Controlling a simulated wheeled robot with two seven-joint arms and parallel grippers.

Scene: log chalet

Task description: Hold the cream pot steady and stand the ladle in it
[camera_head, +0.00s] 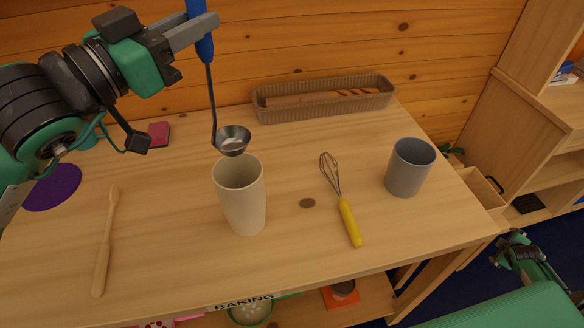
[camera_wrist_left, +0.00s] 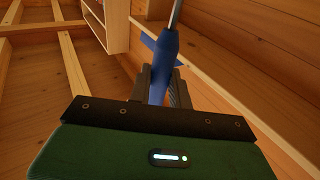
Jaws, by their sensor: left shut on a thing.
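The ladle has a blue handle (camera_head: 199,32) and a metal bowl (camera_head: 233,140). My left gripper (camera_head: 203,30) is shut on its handle, and the ladle hangs bowl down. In the head view the bowl shows just above and behind the cream pot's rim; I cannot tell the exact gap. The blue handle also shows between the fingers of my left gripper (camera_wrist_left: 160,85) in the left wrist view. The cream pot (camera_head: 242,200) is a tall tapered cup, upright on the table, with no gripper on it. My right gripper (camera_head: 518,240) is low at the right, beyond the table; its jaws are unclear.
On the table (camera_head: 170,250) are a wooden spoon (camera_head: 104,245), a yellow-handled whisk (camera_head: 345,205), a grey pot (camera_head: 410,168), a purple disc (camera_head: 52,188) and a long basket (camera_head: 322,111) at the back. A wooden shelf (camera_head: 520,110) stands at the right.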

